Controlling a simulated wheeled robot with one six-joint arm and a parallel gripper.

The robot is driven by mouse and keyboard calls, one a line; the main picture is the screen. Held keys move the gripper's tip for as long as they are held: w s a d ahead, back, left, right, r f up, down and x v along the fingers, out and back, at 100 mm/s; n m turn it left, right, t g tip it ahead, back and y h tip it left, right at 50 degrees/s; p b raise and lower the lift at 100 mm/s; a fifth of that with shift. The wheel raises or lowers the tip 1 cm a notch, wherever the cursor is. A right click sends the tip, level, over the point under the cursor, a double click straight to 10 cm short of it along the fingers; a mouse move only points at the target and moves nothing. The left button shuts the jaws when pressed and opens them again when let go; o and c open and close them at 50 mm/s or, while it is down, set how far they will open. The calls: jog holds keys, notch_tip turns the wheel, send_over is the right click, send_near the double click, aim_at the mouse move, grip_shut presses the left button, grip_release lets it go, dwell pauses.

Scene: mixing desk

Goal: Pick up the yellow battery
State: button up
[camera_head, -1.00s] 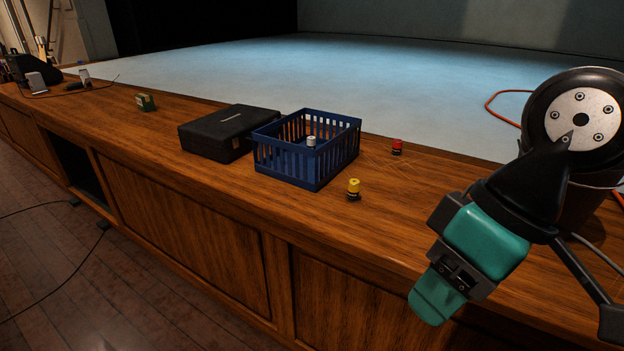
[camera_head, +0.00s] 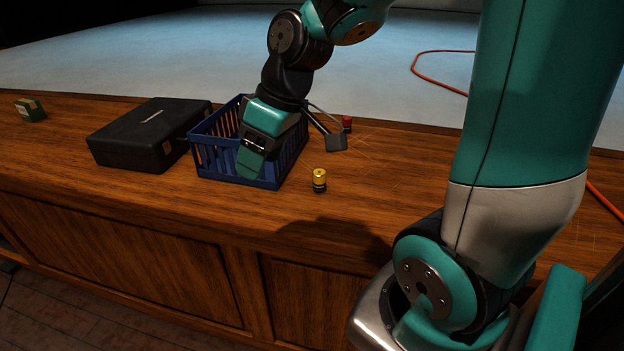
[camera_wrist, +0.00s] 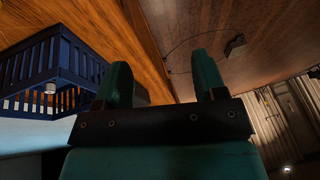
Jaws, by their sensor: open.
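The yellow battery (camera_head: 319,178), yellow above with a dark lower part, stands upright on the wooden desk just right of the blue basket in the head view. It does not show in the wrist view. My gripper (camera_head: 250,165) overlaps the basket's front right part in the head view, left of the yellow battery and apart from it. Its two teal fingers are spread with nothing between them in the wrist view (camera_wrist: 162,75).
The blue slatted basket (camera_head: 208,165) also shows in the wrist view (camera_wrist: 75,62), with a white item (camera_wrist: 50,88) in it. A black case (camera_head: 140,140) stands left of the basket. A red battery (camera_head: 347,123) stands behind the yellow one. The desk front right is bare.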

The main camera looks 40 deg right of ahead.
jog(key=w+d+f+m+t+h, duration=0.1)
jog(key=w+d+f, duration=0.15)
jog(key=d, duration=1.05)
jog(key=h, duration=0.1)
send_near(321, 172)
jog(key=shift+m+t, duration=0.3)
jog(key=shift+m, duration=0.1)
jog(key=x, duration=0.6)
jog(key=shift+a+f, duration=0.2)
jog(key=shift+a, duration=0.15)
jog(key=shift+d+x, duration=0.15)
jog(key=shift+x, duration=1.45)
jog(key=shift+d+x, duration=0.15)
jog(key=shift+x, duration=1.4)
jog(key=shift+s+f, duration=0.1)
jog(key=shift+s, duration=0.05)
jog(key=c, duration=1.1)
